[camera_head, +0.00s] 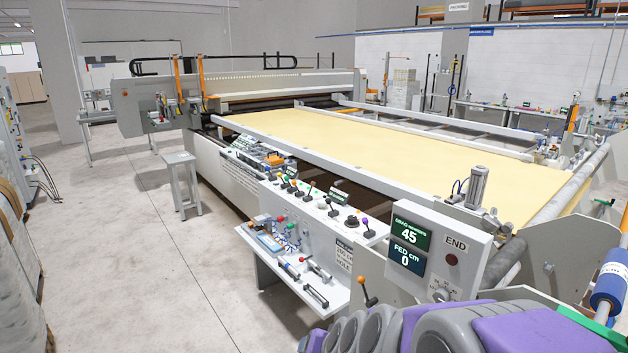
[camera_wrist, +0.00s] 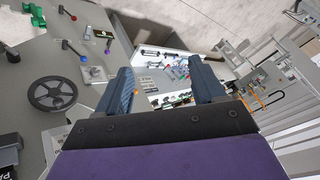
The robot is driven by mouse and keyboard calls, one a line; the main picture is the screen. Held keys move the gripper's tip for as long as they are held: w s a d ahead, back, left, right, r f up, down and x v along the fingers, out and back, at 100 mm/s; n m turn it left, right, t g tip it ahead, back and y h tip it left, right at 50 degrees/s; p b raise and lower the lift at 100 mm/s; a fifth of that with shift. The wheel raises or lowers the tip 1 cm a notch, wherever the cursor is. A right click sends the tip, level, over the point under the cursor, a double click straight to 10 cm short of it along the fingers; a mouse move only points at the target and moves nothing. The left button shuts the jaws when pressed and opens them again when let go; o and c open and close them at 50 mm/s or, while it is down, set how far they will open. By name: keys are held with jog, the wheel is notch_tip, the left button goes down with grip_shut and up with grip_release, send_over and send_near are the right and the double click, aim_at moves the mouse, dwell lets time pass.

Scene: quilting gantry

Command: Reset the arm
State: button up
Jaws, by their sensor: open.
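My gripper (camera_wrist: 168,88) shows in the wrist view with its two dark fingers wide apart. It is open, and nothing is between the fingertips. Beyond the fingers, the white shelf (camera_wrist: 178,58) with small parts is in view, some way off. In the head view my purple and grey arm (camera_head: 520,325) lies folded low at the bottom right. The gripper itself cannot be made out there.
The quilting gantry (camera_head: 270,84) and its cream fabric bed (camera_head: 390,150) fill the middle. A control panel (camera_head: 310,200) with levers, a parts shelf (camera_head: 290,262) and a display box (camera_head: 430,250) reading 45 and 0 stand close. A grey stool (camera_head: 181,172) is at left; the floor (camera_head: 120,240) there is clear.

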jog(key=s+d+g+h, duration=0.1)
jog(key=s+d+g, duration=0.2)
jog(key=s, duration=0.7)
jog(key=s+d+r+n+g+h, duration=0.1)
jog(key=s+d, duration=0.4)
jog(key=s, duration=0.5)
jog(key=s+d+n+g+h, duration=0.1)
jog(key=s+d+g, duration=0.3)
jog(key=s, duration=0.6)
jog(key=shift+s+d+r+g+b, duration=0.25)
jog(key=shift+d+g+b, duration=0.05)
jog(key=shift+b, duration=0.1)
